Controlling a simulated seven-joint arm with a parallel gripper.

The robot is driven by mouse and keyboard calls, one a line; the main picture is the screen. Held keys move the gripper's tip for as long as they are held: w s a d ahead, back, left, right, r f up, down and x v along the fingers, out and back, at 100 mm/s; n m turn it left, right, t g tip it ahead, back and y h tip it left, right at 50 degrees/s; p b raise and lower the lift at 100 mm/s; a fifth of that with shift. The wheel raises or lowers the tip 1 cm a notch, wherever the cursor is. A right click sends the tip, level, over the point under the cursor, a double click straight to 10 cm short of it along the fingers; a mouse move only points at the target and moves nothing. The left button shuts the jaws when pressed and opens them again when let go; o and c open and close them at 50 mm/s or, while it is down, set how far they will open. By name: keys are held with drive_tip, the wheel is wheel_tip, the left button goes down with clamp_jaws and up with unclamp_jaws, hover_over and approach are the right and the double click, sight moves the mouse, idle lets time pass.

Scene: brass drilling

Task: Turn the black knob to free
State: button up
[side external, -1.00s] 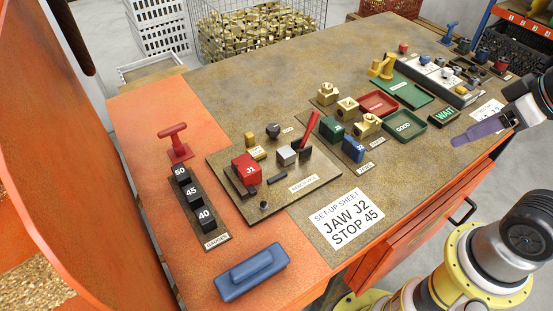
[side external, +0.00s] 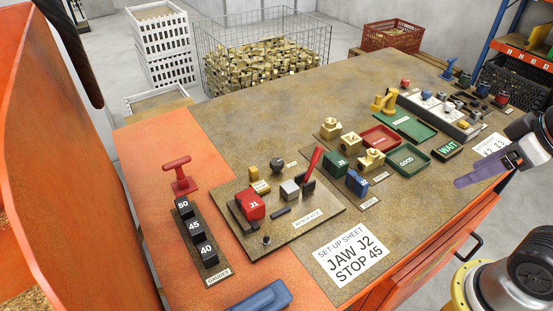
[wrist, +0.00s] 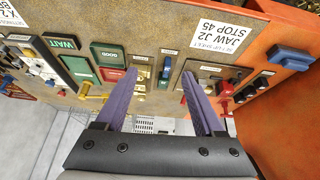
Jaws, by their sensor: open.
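The round dark knob (side external: 277,165) stands at the back of the bench vice plate (side external: 318,217), beside a small label I cannot read. A smaller black knob-like piece (side external: 266,240) is at the plate's front left edge. The plate also carries the red J1 block (side external: 250,205), a silver block (side external: 290,190) and a tilted red lever (side external: 313,161). My gripper (side external: 460,183) is at the right edge of the side view, far right of the plate. In the wrist view my gripper (wrist: 158,74) has its purple fingers spread, with nothing held between them.
Gauge blocks (side external: 194,226) and a red T-handle (side external: 179,175) stand left of the plate. The green J3 (side external: 335,163) and blue blocks (side external: 356,183), brass parts and red and green trays (side external: 381,137) lie between plate and gripper. The set-up sheet (side external: 351,254) lies in front.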

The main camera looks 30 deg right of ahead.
drive_tip(key=w+a+r+n+g, duration=0.1)
drive_tip(key=w+r+n, duration=0.2)
drive_tip(key=w+r, duration=0.4)
drive_tip(key=w+a+r+n, duration=0.2)
drive_tip(key=w+r+n, duration=0.1)
drive_tip(key=w+r, duration=0.4)
drive_tip(key=n+g, duration=0.4)
drive_tip(key=n, duration=0.1)
hover_over(275, 162)
wheel_tip(275, 162, down, 18)
wheel_tip(275, 162, down, 13)
drive_tip(key=shift+w, duration=0.1)
clamp_jaws()
